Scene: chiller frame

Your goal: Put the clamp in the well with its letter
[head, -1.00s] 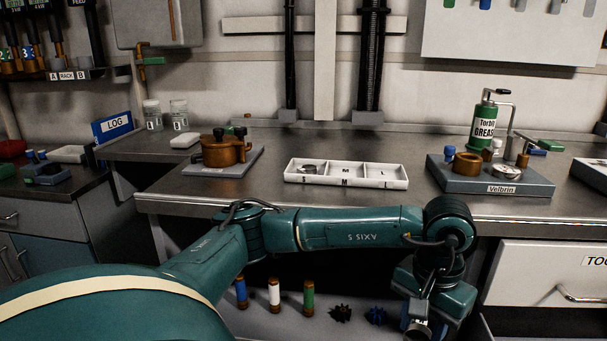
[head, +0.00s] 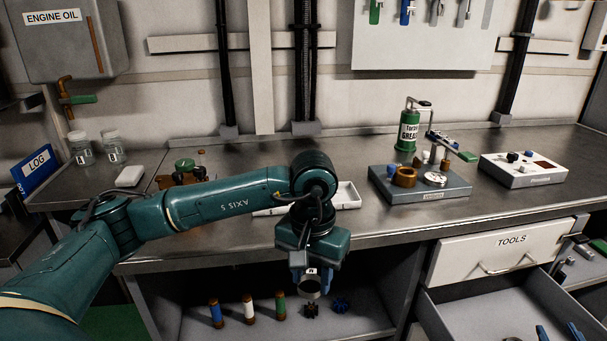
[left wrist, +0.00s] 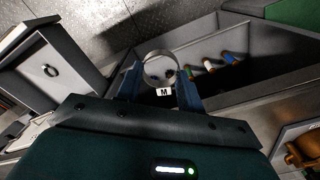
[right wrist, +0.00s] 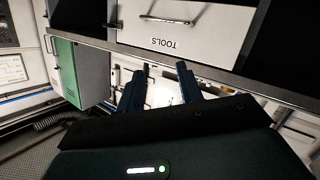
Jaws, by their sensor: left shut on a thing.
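My left gripper (head: 308,280) is shut on a silver ring clamp (head: 311,287) with a white tag. In the left wrist view the ring (left wrist: 147,67) stands between the fingertips (left wrist: 160,88), and its tag (left wrist: 163,92) reads M. The gripper hangs in front of the bench edge, below the bench top. The white tray with wells (head: 350,196) lies on the bench behind my left arm, which hides most of it, including its letters. My right gripper (right wrist: 165,88) shows only in its wrist view, fingers apart and empty.
A grey block with brown and silver parts (head: 447,190) stands right of the tray, with a green grease can (head: 406,135) behind. A brown pot (head: 180,178) is partly hidden at left. Below are coloured cylinders (head: 248,310) on a shelf and an open drawer (head: 440,318) at right.

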